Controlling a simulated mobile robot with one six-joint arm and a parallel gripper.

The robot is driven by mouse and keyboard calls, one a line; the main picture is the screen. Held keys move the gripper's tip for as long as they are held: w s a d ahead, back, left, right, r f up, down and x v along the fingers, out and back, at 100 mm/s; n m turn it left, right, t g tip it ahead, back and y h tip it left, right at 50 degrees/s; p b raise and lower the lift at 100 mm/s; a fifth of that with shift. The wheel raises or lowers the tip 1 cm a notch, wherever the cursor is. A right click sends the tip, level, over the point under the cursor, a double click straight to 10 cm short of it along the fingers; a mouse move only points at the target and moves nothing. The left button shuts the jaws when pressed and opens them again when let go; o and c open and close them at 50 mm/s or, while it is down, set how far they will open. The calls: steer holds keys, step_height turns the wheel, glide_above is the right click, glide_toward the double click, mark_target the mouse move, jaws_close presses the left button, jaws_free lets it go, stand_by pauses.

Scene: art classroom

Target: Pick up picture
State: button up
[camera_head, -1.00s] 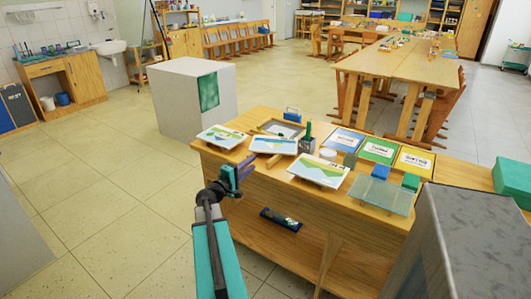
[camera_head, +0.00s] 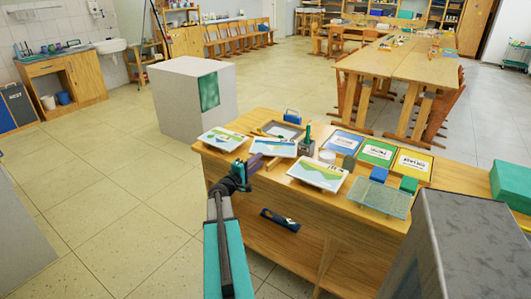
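Several flat pictures of landscapes lie on the wooden table. One picture (camera_head: 221,138) is at the table's left corner, a second picture (camera_head: 276,148) lies to its right, and a third picture (camera_head: 318,175) is nearer the front edge. My gripper (camera_head: 252,166) is at the table's front-left edge, in front of the first two pictures. Its purple and dark fingers overlap the edge in the view. I cannot tell whether they touch anything or how far apart they are. No picture is visibly held.
Blue, green and yellow cards (camera_head: 411,163), a wire rack (camera_head: 380,197), a dark pot (camera_head: 306,147) and blocks crowd the table (camera_head: 300,205). A white box (camera_head: 180,105) stands behind left. Open floor (camera_head: 110,190) lies left.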

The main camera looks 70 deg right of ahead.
steer(key=shift+s+d+p, duration=0.2)
steer(key=shift+d+p, duration=0.1)
steer(key=shift+d, duration=0.4)
steer(key=shift+s+d+f+b, duration=0.15)
steer(key=shift+d+b, duration=0.1)
steer(key=shift+b, duration=0.25)
steer(key=shift+s+d+b, duration=0.1)
steer(key=shift+d+b, duration=0.55)
steer(key=shift+d, duration=0.05)
steer(key=shift+s+d, duration=0.15)
steer(key=shift+d, duration=0.25)
steer(key=shift+c, duration=0.5)
jaws_close()
